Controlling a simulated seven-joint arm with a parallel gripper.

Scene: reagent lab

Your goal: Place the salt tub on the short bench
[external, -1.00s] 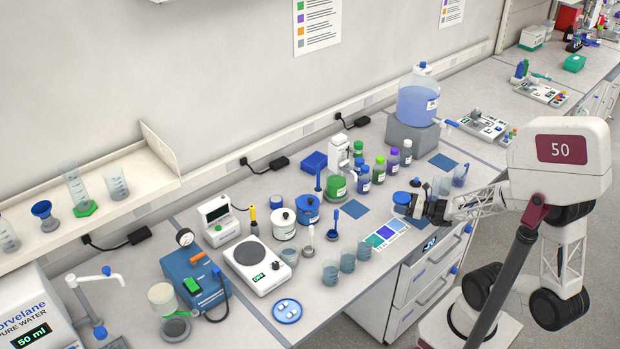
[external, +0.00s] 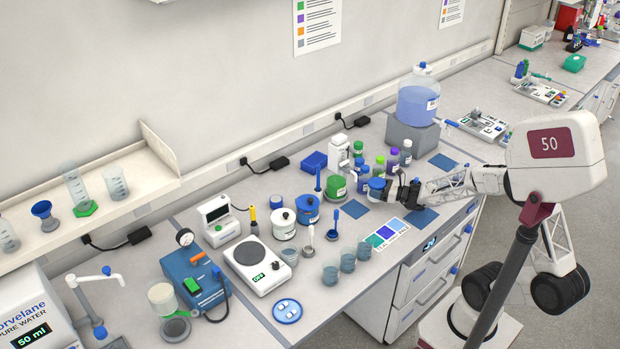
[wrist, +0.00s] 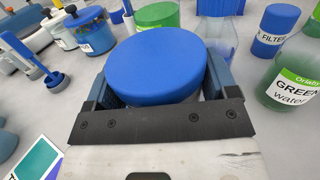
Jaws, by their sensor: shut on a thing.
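My gripper (external: 398,189) is shut on a tub with a wide blue lid (external: 376,184). In the wrist view, the fingers of my gripper (wrist: 158,88) sit on both sides of the round blue lid (wrist: 155,65). No label on this tub shows, so I cannot read that it is salt. The held tub is in front of the row of bottles; I cannot tell its exact height above the bench. The near bench (external: 385,265) carries most of the equipment, and another bench stretch (external: 470,88) runs to the far right. I cannot tell which is the short one.
A green-lidded bottle (external: 357,160) and a green container (external: 336,187) stand close behind and left of the held tub. Three beakers (external: 348,262) stand in front-left. A blue mat (external: 421,216) and colour card (external: 384,234) lie nearby. A large carboy (external: 417,100) stands behind.

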